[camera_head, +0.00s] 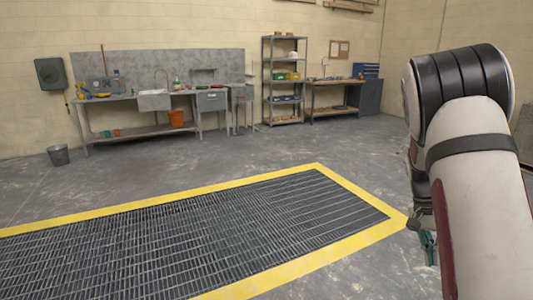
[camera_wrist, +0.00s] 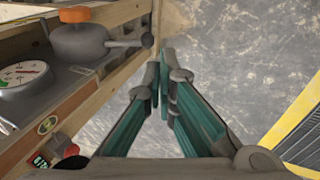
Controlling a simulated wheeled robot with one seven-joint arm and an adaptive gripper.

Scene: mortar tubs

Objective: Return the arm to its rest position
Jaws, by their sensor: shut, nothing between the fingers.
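My gripper (camera_wrist: 164,82) has green-sided fingers with grey tips and fills the lower middle of the wrist view. The fingertips are together with nothing between them, above bare grey floor. In the head view my arm, white with black joint bands, is folded down along the right side. A small green part of my gripper (camera_head: 428,246) shows below it; the rest is hidden behind the arm.
In the wrist view, a wooden-framed bench (camera_wrist: 100,11) with an orange-topped valve (camera_wrist: 80,41) and a dial gauge (camera_wrist: 22,77) lies close left of my fingers. The head view shows a yellow-edged floor grate (camera_head: 270,190), a sink bench (camera_head: 155,101) and shelves (camera_head: 284,80) by the far walls.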

